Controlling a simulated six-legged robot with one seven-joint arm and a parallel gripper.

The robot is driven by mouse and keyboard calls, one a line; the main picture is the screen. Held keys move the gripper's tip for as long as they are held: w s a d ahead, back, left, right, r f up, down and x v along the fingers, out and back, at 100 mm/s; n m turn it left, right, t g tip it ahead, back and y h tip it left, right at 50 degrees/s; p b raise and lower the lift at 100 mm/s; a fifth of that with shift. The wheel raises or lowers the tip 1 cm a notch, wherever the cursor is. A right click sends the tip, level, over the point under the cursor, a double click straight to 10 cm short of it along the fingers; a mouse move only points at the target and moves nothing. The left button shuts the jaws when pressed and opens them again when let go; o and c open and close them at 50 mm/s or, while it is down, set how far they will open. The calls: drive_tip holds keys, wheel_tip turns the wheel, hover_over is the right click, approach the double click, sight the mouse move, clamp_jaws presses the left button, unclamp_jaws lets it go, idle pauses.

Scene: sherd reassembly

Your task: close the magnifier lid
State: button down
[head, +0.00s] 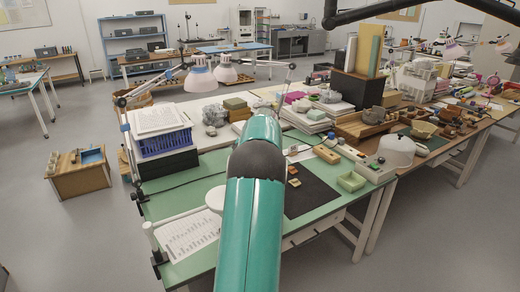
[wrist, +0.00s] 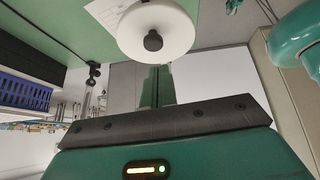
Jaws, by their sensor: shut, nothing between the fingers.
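A white round disc with a dark knob (wrist: 153,41) shows at the top of the wrist view, and I take it to be the magnifier with its lid (wrist: 135,22). In the head view a white round piece (head: 214,197) shows beside my arm, at the end of a pale rod, partly hidden by the arm. I cannot tell how far the lid stands open. My gripper (wrist: 157,72) is shut and empty, its fingers pointing toward the disc just below the knob in the wrist view. Contact is unclear. The gripper is hidden in the head view.
The green bench (head: 185,265) holds a printed sheet (head: 188,235), a blue crate (head: 163,142), a black mat (head: 312,190) and a pale green tray (head: 351,181). Lamps (head: 200,78) stand at the back. Boxes and a white dome (head: 396,150) crowd the right. Floor at left is mostly clear.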

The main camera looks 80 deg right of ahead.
drive_tip(key=s+d+f+v, duration=0.1)
drive_tip(key=v, duration=0.8)
drive_tip(key=shift+d, duration=0.4)
drive_tip(key=shift+s+r, duration=0.1)
drive_tip(key=shift+s, duration=0.05)
drive_tip(key=w+a+r+m+g+h, duration=0.15)
drive_tip(key=w+a+r, duration=0.25)
drive_tip(key=w+a, duration=0.6)
drive_tip(key=w+a+r+m+g, duration=0.15)
drive_tip(key=w+a+r, duration=0.35)
drive_tip(key=w+a, duration=0.55)
drive_tip(key=w+a+r+m+h, duration=0.1)
drive_tip(key=w+a, duration=0.1)
drive_tip(key=a, duration=0.7)
drive_tip(key=w+a+r+m+h, duration=0.1)
drive_tip(key=w+a, duration=0.1)
drive_tip(key=a, duration=0.7)
drive_tip(key=s+a+f+m+t, duration=0.1)
drive_tip(key=s+a+f, duration=0.2)
drive_tip(key=a, duration=0.5)
drive_tip(key=s+a+f+m+t, duration=0.1)
drive_tip(key=s+a+f+m, duration=0.1)
drive_tip(key=s+a, duration=0.3)
drive_tip(key=s+a+f+m+t, duration=0.1)
drive_tip(key=s+a+f, duration=0.3)
drive_tip(key=a, duration=0.9)
drive_tip(key=shift+s+f+t+h, duration=0.25)
drive_tip(key=shift+s+t+h, duration=0.1)
drive_tip(key=shift+s, duration=0.15)
